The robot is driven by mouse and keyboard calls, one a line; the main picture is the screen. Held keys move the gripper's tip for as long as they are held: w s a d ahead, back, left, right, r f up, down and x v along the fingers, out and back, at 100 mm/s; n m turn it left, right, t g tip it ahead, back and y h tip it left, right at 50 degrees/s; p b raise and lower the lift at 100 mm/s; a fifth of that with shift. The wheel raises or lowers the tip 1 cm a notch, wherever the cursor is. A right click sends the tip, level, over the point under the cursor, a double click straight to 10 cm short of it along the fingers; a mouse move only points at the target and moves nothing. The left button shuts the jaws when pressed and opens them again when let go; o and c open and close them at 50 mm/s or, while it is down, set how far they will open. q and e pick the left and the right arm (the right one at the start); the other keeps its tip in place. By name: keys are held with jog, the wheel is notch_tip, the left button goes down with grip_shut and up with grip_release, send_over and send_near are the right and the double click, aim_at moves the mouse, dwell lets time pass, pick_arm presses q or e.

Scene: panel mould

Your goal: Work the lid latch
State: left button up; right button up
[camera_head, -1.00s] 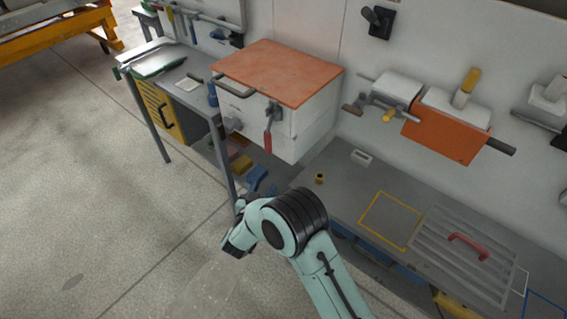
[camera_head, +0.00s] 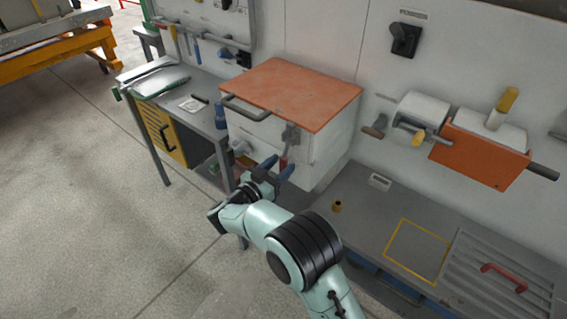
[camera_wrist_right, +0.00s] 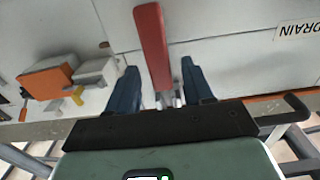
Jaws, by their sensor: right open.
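The lid latch (camera_head: 291,136) is a grey fitting on the front of a white box with an orange lid (camera_head: 290,93). Its red handle (camera_head: 284,162) hangs down and is partly hidden behind my right gripper (camera_head: 278,167). In the right wrist view, the red handle (camera_wrist_right: 151,45) stands between the two blue fingers of my right gripper (camera_wrist_right: 159,68), with a visible gap on each side. The fingers are open and not closed on it. My left gripper is not in view.
A yellow cabinet (camera_head: 163,132) stands left. The floor in front is clear.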

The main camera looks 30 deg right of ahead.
jog(key=shift+x, duration=1.05)
grip_shut()
jog(key=shift+r, duration=0.1)
